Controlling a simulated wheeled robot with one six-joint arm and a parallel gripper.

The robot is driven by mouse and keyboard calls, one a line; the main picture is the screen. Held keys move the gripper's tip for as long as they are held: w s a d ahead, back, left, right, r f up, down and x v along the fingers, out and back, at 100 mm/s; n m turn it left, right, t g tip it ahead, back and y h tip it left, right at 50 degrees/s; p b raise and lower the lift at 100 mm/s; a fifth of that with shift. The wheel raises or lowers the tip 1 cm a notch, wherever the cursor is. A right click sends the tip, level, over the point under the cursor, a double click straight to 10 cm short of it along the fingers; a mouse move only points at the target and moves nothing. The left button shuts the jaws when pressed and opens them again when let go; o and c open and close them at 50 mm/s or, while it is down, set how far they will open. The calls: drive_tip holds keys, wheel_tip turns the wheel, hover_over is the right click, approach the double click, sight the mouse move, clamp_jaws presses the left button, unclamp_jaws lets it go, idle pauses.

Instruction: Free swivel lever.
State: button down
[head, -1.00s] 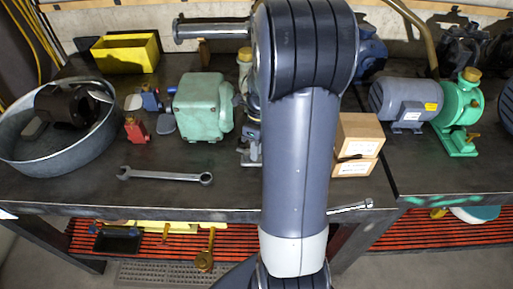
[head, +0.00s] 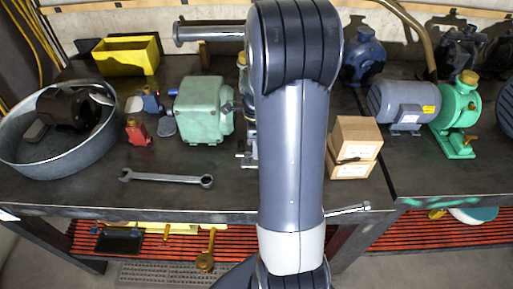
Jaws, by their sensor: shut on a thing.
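I cannot make out for sure which part is the swivel lever. My arm covers the middle of the bench, and my gripper is hidden behind it. Just left of the arm, part of a grey metal fixture (head: 248,159) stands on the bench; most of it is hidden. A thin metal rod (head: 348,210) with a small end knob sticks out right of the arm, near the bench's front edge. Whether the rod belongs to the fixture is hidden. No contact between my gripper and anything can be seen.
Left of the arm are a green motor (head: 205,110), a wrench (head: 167,178), a red part (head: 137,131), a metal tub (head: 28,158) and a yellow bin (head: 127,56). Cardboard boxes (head: 355,138), a grey motor (head: 402,102) and a green pump (head: 458,110) stand right. The front bench strip is mostly clear.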

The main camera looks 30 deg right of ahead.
drive_tip(key=c, duration=1.5)
unclamp_jaws()
drive_tip(key=shift+r, duration=0.1)
drive_tip(key=r, duration=0.3)
drive_tip(key=w+r, duration=0.1)
drive_tip(key=r, duration=0.3)
drive_tip(key=d+r, duration=0.1)
drive_tip(key=r, duration=0.2)
drive_tip(key=shift+w+d+r+b, duration=0.1)
drive_tip(key=shift+w+r+b, duration=0.2)
drive_tip(key=shift+w, duration=0.1)
drive_tip(key=shift+f, duration=0.2)
drive_tip(key=f, duration=0.3)
drive_tip(key=s+f, duration=0.1)
drive_tip(key=f, duration=0.3)
drive_tip(key=s+a+f, duration=0.1)
drive_tip(key=f, duration=0.2)
drive_tip(key=shift+a+f, duration=0.1)
drive_tip(key=shift+f, duration=0.2)
drive_tip(key=shift+s+a+r+m, duration=0.1)
drive_tip(key=shift+m, duration=0.8)
